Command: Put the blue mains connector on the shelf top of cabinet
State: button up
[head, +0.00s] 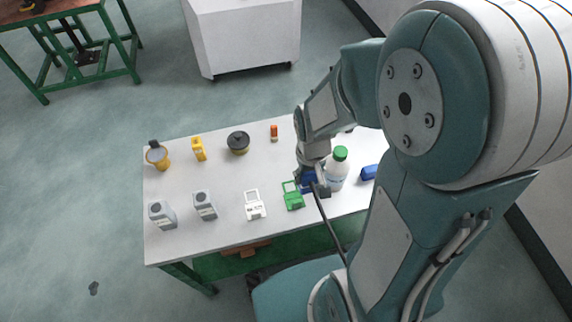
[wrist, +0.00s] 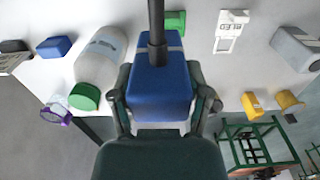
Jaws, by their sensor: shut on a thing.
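A blue block with a black cable, which looks like the blue mains connector (wrist: 160,92), sits between the fingers of my gripper (wrist: 163,104) in the wrist view. The fingers are shut on its two sides. In the head view my gripper (head: 313,183) is over the right part of the white table, and the connector (head: 308,181) shows partly behind it. I cannot tell whether it touches the table top. A white cabinet (head: 245,40) with a flat top stands on the floor beyond the table.
The white-topped table (head: 225,178) holds a green-capped bottle (head: 337,172) close to my gripper, a green device (head: 292,196), a white device (head: 255,205), another blue block (head: 369,172) and a black round pot (head: 238,142). A green-framed table (head: 75,60) stands at far left.

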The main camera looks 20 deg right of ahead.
jog(key=shift+s, duration=0.2)
jog(key=w+f, duration=0.3)
jog(key=w, duration=0.1)
jog(key=w+f, duration=0.3)
jog(key=w, duration=0.2)
jog(key=w+a+f, duration=0.1)
jog(key=w+f, duration=0.2)
jog(key=w, duration=0.1)
jog(key=shift+w+f, duration=0.25)
jog(key=shift+f, duration=0.1)
jog(key=shift+w+f, duration=0.15)
jog(key=shift+f, duration=1.5)
jog(key=shift+f, duration=0.1)
jog(key=o, duration=1.3)
jog(key=shift+c, duration=0.2)
